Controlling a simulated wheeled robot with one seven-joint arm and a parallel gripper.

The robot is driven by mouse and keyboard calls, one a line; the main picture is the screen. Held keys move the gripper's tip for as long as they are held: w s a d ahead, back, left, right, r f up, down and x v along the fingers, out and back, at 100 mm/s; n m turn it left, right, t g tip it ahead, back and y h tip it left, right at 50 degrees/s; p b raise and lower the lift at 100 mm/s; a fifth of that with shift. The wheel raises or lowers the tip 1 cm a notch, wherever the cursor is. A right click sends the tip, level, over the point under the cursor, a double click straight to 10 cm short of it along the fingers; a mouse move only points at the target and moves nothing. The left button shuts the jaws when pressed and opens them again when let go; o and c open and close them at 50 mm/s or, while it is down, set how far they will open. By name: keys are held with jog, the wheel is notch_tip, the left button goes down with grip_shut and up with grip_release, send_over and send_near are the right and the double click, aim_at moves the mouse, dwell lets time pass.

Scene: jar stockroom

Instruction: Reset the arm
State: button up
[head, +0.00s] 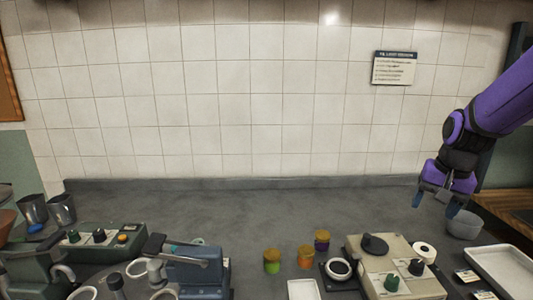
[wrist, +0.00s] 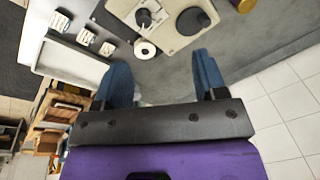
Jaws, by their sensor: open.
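My purple arm reaches in from the right in the head view, and my gripper (head: 436,200) hangs over the right end of the grey counter (head: 340,205). Its blue fingers are apart with nothing between them. In the wrist view my gripper (wrist: 165,75) is also open and empty. A grey bowl (head: 463,224) shows just beyond the fingers in the head view. I cannot tell how high the fingers are above the counter.
Jars with green (head: 272,262), orange (head: 305,257) and purple (head: 321,240) contents stand mid-counter. A beige machine (head: 390,265), white roll (head: 424,252) and white tray (head: 503,268) lie at right. The counter's back middle is clear.

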jog(key=s+a+r+n+t, duration=0.1)
jog(key=s+a+r+n, duration=0.1)
jog(key=s, duration=0.4)
jog(key=s+a+r+n+t, duration=0.1)
jog(key=s+a+r+n, duration=0.1)
jog(key=s+r, duration=0.3)
jog(key=s+a+r+n+t, duration=0.1)
jog(key=s+a+r+n, duration=0.1)
jog(key=s, duration=0.7)
notch_tip(320, 180, up, 2)
jog(key=shift+s+a+r+h, duration=0.15)
jog(key=shift+a+h, duration=0.15)
jog(key=shift+a, duration=0.25)
